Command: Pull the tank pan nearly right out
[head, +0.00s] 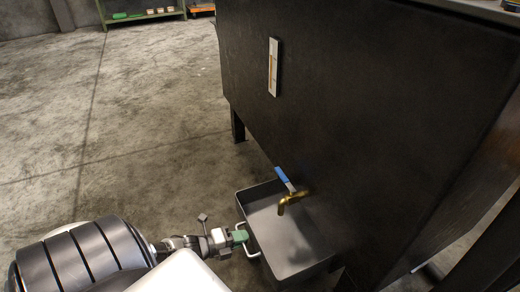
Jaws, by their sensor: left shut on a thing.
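The tank pan (288,250) is a grey open tray on the floor, partly under the dark tank (350,110). Its far part is hidden beneath the tank. A white wire handle (247,240) stands at its left side. My left gripper (241,237), with green fingers, is shut on that handle. The pan looks empty where I can see into it. My right gripper is not in view.
A brass tap (291,201) with a blue lever (284,178) sticks out of the tank above the pan. A dark tank leg (236,124) stands behind. Open concrete floor (130,120) lies to the left. A green shelf (145,16) stands far back.

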